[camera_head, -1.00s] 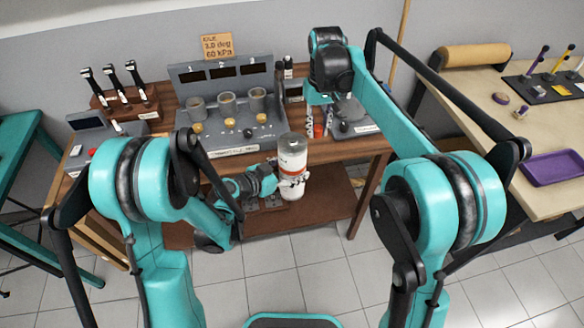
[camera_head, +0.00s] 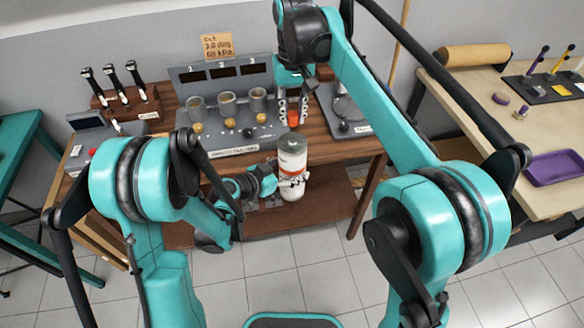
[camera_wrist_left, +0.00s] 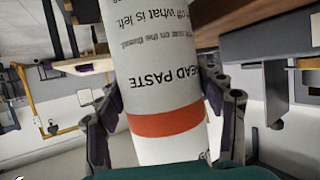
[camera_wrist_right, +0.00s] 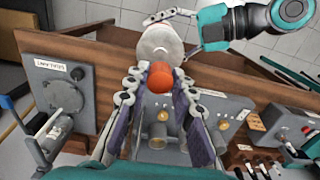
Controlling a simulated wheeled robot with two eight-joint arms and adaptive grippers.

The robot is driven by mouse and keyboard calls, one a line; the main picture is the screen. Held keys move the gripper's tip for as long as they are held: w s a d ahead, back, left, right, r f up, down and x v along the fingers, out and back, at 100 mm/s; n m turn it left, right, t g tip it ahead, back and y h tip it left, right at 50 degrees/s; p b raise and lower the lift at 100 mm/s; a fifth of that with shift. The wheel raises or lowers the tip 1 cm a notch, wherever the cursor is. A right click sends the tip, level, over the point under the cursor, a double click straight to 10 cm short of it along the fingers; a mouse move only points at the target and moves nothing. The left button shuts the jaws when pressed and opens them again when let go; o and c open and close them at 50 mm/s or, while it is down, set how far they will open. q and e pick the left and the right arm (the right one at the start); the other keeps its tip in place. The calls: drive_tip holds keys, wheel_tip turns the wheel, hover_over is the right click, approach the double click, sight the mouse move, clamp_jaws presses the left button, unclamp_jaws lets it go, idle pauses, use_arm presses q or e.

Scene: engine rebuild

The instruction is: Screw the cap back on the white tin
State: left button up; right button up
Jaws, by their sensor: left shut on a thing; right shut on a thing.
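The white tin (camera_head: 292,172) with a red band and grey top is upright in front of the table in the head view. My left gripper (camera_head: 279,182) is shut around its side; the left wrist view shows the tin's printed label (camera_wrist_left: 165,70) between the fingers. My right gripper (camera_head: 293,112) points down, shut on the orange-red cap (camera_wrist_right: 160,77). The cap also shows between its fingertips in the head view (camera_head: 294,119), just behind and above the tin's top. In the right wrist view the tin's pale top (camera_wrist_right: 160,45) lies beyond the cap, seemingly apart from it.
A grey rig (camera_head: 238,146) with several cups and knobs stands on the wooden table behind the tin. A grey device (camera_head: 345,117) is to the right. Screwdriver-like tools (camera_head: 118,85) stand at the back left. A purple tray (camera_head: 553,167) lies on the right bench.

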sight(293, 140)
drive_tip(key=shift+f, duration=1.75)
drive_tip(key=shift+s+f, duration=0.1)
drive_tip(key=shift+f, duration=0.8)
drive_tip(key=shift+f, duration=0.5)
